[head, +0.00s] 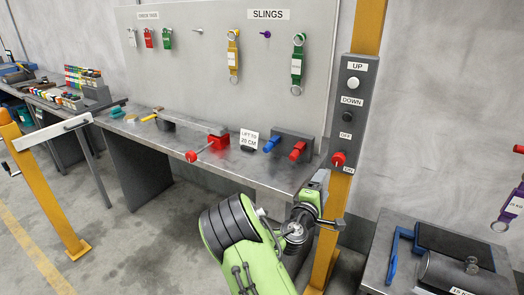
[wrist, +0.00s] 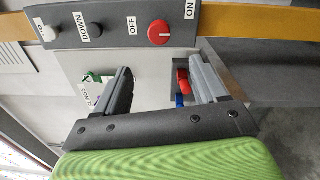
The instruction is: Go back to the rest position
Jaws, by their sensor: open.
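My gripper (wrist: 160,75) is open in the wrist view, with a clear gap between its two dark fingers and nothing held. In the head view my green arm reaches up beside the yellow post, and its end (head: 318,188) is just left of the post, below the control panel; the fingers are hard to make out there. The grey control panel (head: 351,113) has a white UP button, a black DOWN button and a red knob (head: 338,159) between the OFF and ON labels. The red knob also shows in the wrist view (wrist: 159,32), beyond the fingertips and apart from them.
The workbench (head: 235,170) carries a red-handled tool (head: 218,142), a "LIFT TO 20 CM" sign (head: 249,139) and a grey block with blue and red parts (head: 292,139). Slings hang on the board (head: 200,70). A second table (head: 385,265) stands at the right. Floor at left is partly clear.

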